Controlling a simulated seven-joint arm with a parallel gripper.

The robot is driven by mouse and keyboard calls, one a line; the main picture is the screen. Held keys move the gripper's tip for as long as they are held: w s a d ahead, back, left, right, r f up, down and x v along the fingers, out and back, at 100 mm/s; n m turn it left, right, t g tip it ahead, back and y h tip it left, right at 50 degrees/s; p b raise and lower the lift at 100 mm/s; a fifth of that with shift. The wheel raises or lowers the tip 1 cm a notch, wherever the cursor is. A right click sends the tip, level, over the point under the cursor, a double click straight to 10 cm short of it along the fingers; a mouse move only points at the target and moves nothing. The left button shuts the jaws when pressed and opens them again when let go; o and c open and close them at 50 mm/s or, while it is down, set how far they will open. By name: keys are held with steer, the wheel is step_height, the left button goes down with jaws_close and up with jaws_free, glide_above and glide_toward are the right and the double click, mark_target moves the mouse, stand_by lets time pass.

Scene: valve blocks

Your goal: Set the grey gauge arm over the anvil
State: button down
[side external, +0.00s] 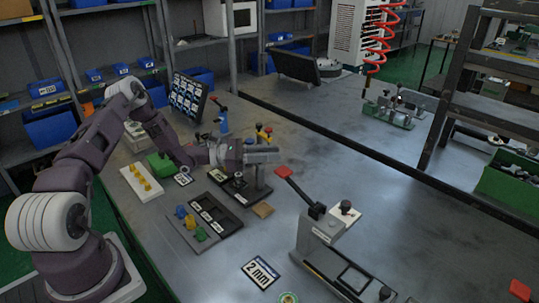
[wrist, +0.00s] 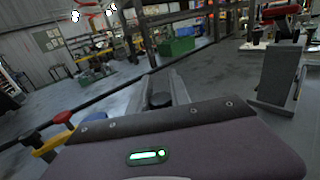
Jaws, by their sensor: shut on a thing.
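My gripper (side external: 262,153) is level, low over the bench, beside a short grey post (side external: 260,177) on a dark base plate (side external: 232,187). In the wrist view its two grey fingers (wrist: 166,88) are on either side of a dark round knob (wrist: 160,100), which I take for the top of the grey gauge arm; the rest of the arm is hidden by the gripper. A small black round piece (side external: 239,178) stands on the base below the gripper; I cannot tell whether it is the anvil.
A red-handled clamp (side external: 325,228) stands to the right and is tall. A "2 mm" card (side external: 261,272) lies in front.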

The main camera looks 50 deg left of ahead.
steer(key=a+n+t+y, duration=0.1)
steer(key=n+y, duration=0.2)
steer(key=y, duration=0.2)
steer(key=n+t+y, duration=0.1)
steer(key=n+y, duration=0.3)
steer(key=y, duration=0.2)
steer(key=a+n+t+y, duration=0.1)
steer(key=n+y, duration=0.3)
steer(key=y, duration=0.1)
steer(key=shift+w+a, duration=0.25)
steer(key=shift+a, duration=0.05)
steer(key=shift+a+r+y, duration=0.1)
steer(key=shift+r+y, duration=0.05)
steer(key=shift+y, duration=0.35)
steer(key=c, duration=1.2)
jaws_free()
